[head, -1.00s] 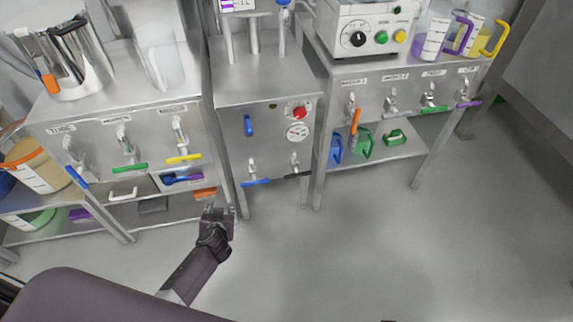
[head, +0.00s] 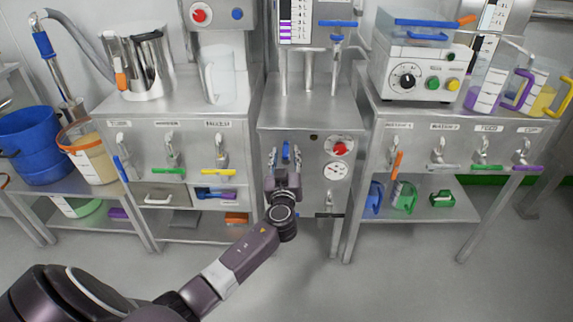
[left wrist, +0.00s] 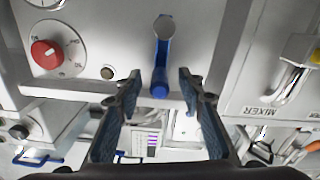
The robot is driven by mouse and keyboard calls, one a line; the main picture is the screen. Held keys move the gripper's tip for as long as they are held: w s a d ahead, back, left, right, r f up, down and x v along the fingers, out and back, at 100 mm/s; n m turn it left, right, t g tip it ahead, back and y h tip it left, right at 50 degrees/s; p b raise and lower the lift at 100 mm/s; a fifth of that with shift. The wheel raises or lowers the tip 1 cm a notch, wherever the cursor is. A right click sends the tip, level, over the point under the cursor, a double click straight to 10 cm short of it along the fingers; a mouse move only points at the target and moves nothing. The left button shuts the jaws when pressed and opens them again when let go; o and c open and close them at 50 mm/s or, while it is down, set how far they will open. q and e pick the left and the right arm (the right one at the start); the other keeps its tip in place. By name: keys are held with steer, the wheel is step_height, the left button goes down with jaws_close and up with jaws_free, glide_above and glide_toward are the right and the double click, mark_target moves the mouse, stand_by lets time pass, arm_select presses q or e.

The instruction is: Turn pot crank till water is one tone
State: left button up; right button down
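My left gripper (head: 284,163) is at the front of the middle steel cabinet, around the height of its blue lever (head: 285,150). In the left wrist view the fingers (left wrist: 158,82) are open and apart, with the blue lever (left wrist: 161,62) hanging between and beyond their tips; I cannot tell whether they touch it. A shiny steel pot (head: 150,58) with an orange handle (head: 120,78) stands on the left cabinet, apart from the gripper. I cannot make out a crank for certain, and the pot's contents are hidden. My right gripper is not in view.
A red knob (head: 340,147) and a gauge (head: 335,171) sit right of the lever. Labelled taps with coloured handles line the left cabinet (head: 190,105) and right table. The floor (head: 400,280) in front is clear.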

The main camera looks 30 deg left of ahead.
arm_select(q)
steer(key=shift+x, duration=1.2)
steer(key=shift+c, duration=0.6)
steer(key=shift+d, duration=0.1)
jaws_close()
